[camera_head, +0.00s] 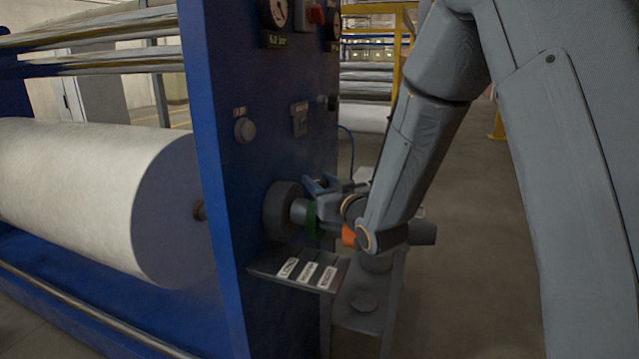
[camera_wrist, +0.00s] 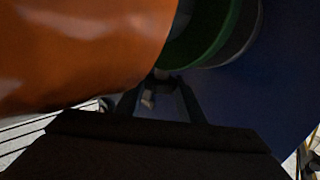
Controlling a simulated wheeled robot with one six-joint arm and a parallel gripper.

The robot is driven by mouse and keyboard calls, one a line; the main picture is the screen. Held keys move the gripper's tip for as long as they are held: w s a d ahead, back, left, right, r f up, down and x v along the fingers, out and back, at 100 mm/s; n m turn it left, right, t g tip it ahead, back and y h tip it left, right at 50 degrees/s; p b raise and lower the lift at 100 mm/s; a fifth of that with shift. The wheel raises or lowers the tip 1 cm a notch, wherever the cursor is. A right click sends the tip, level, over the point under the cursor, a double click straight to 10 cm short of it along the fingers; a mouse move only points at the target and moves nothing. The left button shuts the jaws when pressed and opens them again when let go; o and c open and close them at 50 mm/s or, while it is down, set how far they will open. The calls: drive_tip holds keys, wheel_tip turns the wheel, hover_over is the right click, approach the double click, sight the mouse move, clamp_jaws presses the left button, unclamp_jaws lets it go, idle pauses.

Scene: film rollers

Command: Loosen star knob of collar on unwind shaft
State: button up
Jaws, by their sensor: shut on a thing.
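A grey shaft (camera_head: 299,211) sticks out of a dark round hub (camera_head: 279,208) on the blue machine panel. A green collar (camera_head: 312,220) sits around it close to the hub, and an orange part (camera_head: 348,236) shows further out. In the wrist view the orange part (camera_wrist: 85,45) fills the upper left and the green collar (camera_wrist: 208,42) is at the top. My gripper (camera_head: 318,186) is at the collar, partly hidden by my arm. In the wrist view my gripper (camera_wrist: 158,100) has its dark fingers around a small grey piece, apparently the star knob (camera_wrist: 149,98); its shape is unclear.
A large white roll (camera_head: 90,200) lies left of the blue panel (camera_head: 235,80). A dark shelf with labelled tools (camera_head: 305,273) juts out below the shaft. A grey stand (camera_head: 365,300) is beside it. The floor at right is open behind my arm.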

sight(324, 184)
drive_tip(key=o, duration=1)
drive_tip(key=shift+o, duration=0.2)
drive_tip(key=shift+s+d, duration=0.1)
drive_tip(key=shift+b+v, duration=0.95)
drive_tip(key=shift+v, duration=2.85)
